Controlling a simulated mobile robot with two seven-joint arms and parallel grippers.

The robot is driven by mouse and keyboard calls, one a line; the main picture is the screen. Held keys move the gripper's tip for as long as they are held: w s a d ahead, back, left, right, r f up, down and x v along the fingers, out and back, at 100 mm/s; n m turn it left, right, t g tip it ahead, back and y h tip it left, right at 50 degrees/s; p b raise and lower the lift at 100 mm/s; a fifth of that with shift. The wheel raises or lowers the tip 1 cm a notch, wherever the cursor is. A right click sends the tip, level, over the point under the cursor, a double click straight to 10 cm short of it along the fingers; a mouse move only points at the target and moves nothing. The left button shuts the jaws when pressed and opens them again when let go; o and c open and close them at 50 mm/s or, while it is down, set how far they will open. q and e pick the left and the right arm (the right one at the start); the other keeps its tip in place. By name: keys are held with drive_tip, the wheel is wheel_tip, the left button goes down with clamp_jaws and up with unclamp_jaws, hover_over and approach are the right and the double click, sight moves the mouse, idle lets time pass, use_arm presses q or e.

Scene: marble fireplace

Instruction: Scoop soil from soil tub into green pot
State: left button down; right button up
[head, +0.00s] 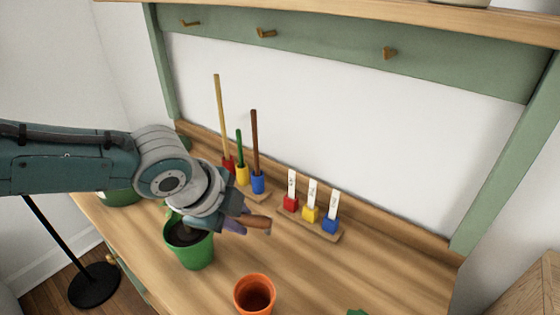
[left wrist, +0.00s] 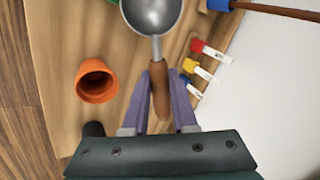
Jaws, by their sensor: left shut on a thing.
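My left gripper (head: 240,222) is shut on the brown handle of a metal scoop (head: 257,222). The left wrist view shows the handle between the purple fingers (left wrist: 159,95) and the grey bowl (left wrist: 152,14), cut by the top edge; its visible inside looks bare. In the head view the gripper is beside and above the green pot (head: 193,254), covering part of its rim. Something dark shows in the pot's mouth; I cannot tell whether it is soil or the scoop. Another green container (head: 121,197), possibly the soil tub, is mostly hidden behind my arm. My right gripper is not in view.
An orange pot (head: 254,295) stands near the front of the wooden bench (head: 345,272). Behind are a stand with tall sticks on coloured blocks (head: 257,183) and a rack of white labels (head: 311,210). A green object (head: 357,312) is cut off below. The right side is mostly clear.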

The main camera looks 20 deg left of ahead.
sight(268, 216)
use_arm(q)
drive_tip(key=shift+w+d+f+g+b, duration=0.1)
drive_tip(key=shift+d+f+g+b, duration=0.1)
drive_tip(key=shift+d+b, duration=0.2)
drive_tip(key=shift+w+d+f+g+b, duration=0.1)
drive_tip(key=shift+d+g+b, duration=0.1)
drive_tip(key=shift+d+b, duration=0.15)
drive_tip(key=shift+w+d+g+b, duration=0.1)
drive_tip(key=shift+d+g+b, duration=0.5)
drive_tip(key=shift+b, duration=0.45)
drive_tip(key=d+b, duration=0.1)
drive_tip(key=b, duration=0.1)
drive_tip(key=d+g+b, duration=0.1)
drive_tip(key=b, duration=0.1)
drive_tip(key=shift+w+d, duration=0.1)
drive_tip(key=shift+w, duration=0.15)
drive_tip(key=d+g+b, duration=0.1)
drive_tip(key=b, duration=0.6)
drive_tip(key=d+g+b, duration=0.1)
drive_tip(key=d+b, duration=0.1)
drive_tip(key=b, duration=0.6)
drive_tip(key=shift+w+r+g+y, duration=0.15)
drive_tip(key=shift+w+g+y, duration=0.15)
drive_tip(key=shift+w, duration=0.05)
drive_tip(key=shift+r+n, duration=0.1)
drive_tip(key=shift+n, duration=0.2)
